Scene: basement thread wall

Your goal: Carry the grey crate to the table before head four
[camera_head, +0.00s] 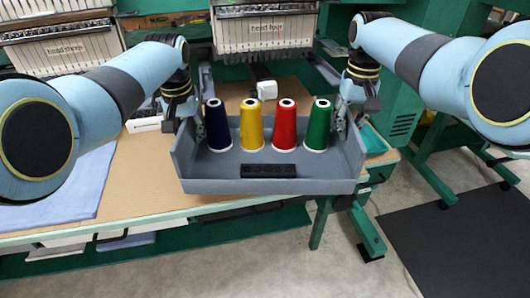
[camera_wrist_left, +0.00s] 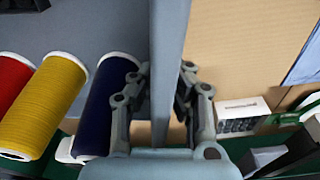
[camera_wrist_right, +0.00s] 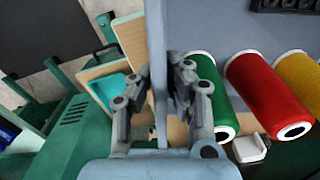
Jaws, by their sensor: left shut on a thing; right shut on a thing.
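The grey crate (camera_head: 222,186) is an open tray, roughly level at the table's front edge below the middle machine head. It holds blue (camera_head: 217,128), yellow (camera_head: 251,126), red (camera_head: 285,128) and green (camera_head: 318,128) thread cones, all upright. My left gripper (camera_head: 184,112) is shut on the crate's left wall; the left wrist view shows its fingers (camera_wrist_left: 165,80) on both sides of that wall. My right gripper (camera_head: 347,116) is shut on the right wall, its fingers (camera_wrist_right: 164,80) astride it. The tan table (camera_head: 135,177) lies beneath and behind; whether the crate touches it I cannot tell.
The middle machine head (camera_head: 265,30) carries a blurred label that seems to read "head four". Another head (camera_head: 62,53) stands to its left. A blue cloth (camera_head: 75,190) and a small white box (camera_head: 145,123) lie left of the crate. Grey floor is open at the front right, with a dark mat (camera_head: 460,240).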

